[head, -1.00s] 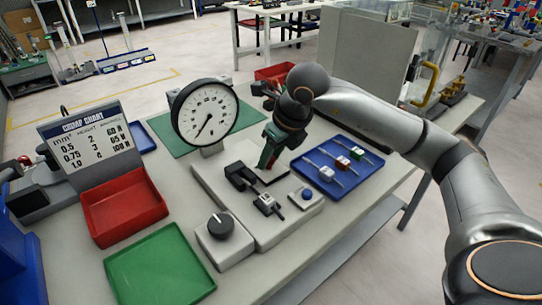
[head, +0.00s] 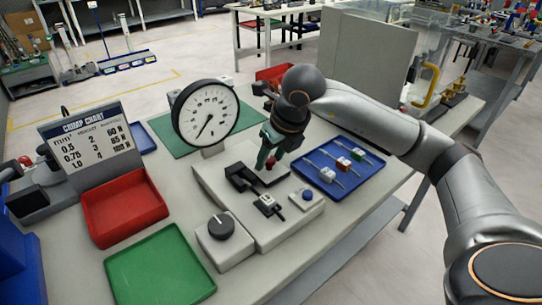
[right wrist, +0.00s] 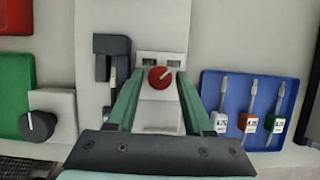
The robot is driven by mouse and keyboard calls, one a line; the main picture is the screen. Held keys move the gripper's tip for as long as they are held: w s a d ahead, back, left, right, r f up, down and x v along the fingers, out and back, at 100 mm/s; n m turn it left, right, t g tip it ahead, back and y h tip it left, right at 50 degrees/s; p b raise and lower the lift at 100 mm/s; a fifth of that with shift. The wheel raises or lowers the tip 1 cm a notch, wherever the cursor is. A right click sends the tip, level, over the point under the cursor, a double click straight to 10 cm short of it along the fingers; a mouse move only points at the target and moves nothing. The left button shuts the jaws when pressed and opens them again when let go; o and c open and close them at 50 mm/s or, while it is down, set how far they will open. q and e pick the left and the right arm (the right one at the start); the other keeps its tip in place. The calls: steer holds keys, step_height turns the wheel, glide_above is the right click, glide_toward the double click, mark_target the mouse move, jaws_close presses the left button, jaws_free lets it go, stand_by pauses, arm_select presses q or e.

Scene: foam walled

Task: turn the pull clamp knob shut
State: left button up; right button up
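The red clamp knob (right wrist: 161,77) shows in the right wrist view on a pale block. It has a light mark pointing to the upper right. My right gripper (right wrist: 161,80) is open, with one green finger on each side of the knob and a visible gap to it. In the head view the right gripper (head: 268,158) hangs over the tester plate, with the red knob (head: 271,164) partly hidden by it. The black clamp (right wrist: 112,57) stands just left of the knob. A round dial gauge (head: 206,112) stands behind. My left gripper is not in view.
A blue tray (head: 326,183) with tagged leads lies right of the tester. A box with a black dial (head: 221,226) stands in front. A red tray (head: 125,209), a green tray (head: 160,268) and a chart stand (head: 86,136) are to the left.

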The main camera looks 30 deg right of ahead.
steer(key=shift+o, duration=1)
steer(key=p+v, duration=0.1)
steer(key=v, duration=1.1)
steer(key=shift+r, duration=0.3)
